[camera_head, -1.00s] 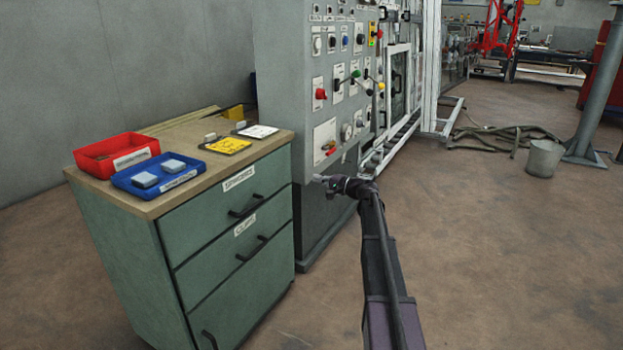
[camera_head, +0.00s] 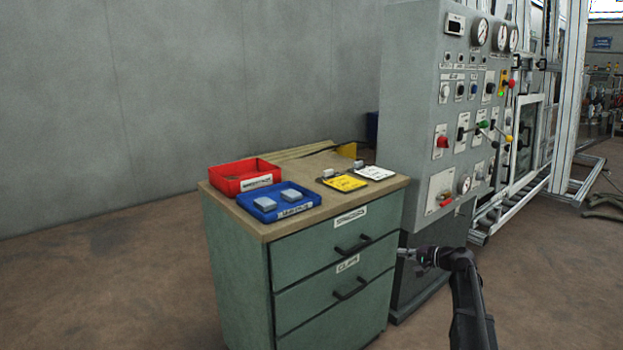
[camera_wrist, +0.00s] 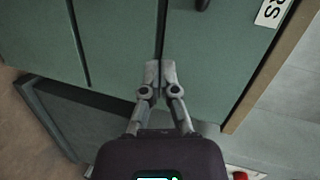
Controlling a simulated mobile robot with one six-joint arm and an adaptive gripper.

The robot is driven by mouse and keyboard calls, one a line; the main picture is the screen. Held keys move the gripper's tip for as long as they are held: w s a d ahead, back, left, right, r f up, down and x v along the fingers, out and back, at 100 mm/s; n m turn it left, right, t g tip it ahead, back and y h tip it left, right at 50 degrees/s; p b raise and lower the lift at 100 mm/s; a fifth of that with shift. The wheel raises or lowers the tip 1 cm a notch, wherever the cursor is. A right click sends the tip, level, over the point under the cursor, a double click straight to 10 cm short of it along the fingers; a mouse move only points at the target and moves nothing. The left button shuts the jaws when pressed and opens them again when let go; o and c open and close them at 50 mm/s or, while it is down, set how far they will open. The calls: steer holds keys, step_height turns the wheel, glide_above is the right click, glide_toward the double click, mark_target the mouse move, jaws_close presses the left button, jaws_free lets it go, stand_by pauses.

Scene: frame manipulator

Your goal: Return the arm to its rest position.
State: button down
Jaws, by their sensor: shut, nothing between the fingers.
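My gripper (camera_head: 403,253) is at the end of my dark arm, at the lower right in the head view. It appears in front of the right edge of the green drawer cabinet (camera_head: 236,265) and the base of the grey control panel (camera_head: 415,110). In the wrist view my gripper (camera_wrist: 154,68) has its two grey fingertips together with nothing between them. Behind the fingertips is the green drawer front (camera_wrist: 115,35). I cannot tell the exact gap to the cabinet.
On the cabinet top are a red tray (camera_head: 222,181), a blue tray (camera_head: 258,213) with grey blocks, a yellow card (camera_head: 345,183) and a white card (camera_head: 377,173). A white frame (camera_head: 545,192) stands right of the panel. Bare floor (camera_head: 110,270) lies left.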

steer(key=s+a+f+n+g+h, duration=0.25)
steer(key=s+a+f, duration=0.3)
steer(key=s, duration=0.35)
steer(key=s+a+f+n+g+h, duration=0.2)
steer(key=s+a+f+g, duration=0.2)
steer(key=s+a, duration=0.35)
steer(key=s+f+n+g+h, duration=0.1)
steer(key=s+f+g+h, duration=0.15)
steer(key=s, duration=0.65)
steer(key=s+f+n+g+h, duration=0.15)
steer(key=s+h, duration=0.25)
steer(key=s, duration=0.4)
step_height(320, 180, up, 38)
steer(key=p, duration=3.8)
steer(key=shift+a, duration=0.25)
steer(key=shift+w+t, duration=0.1)
steer(key=shift+t, duration=0.15)
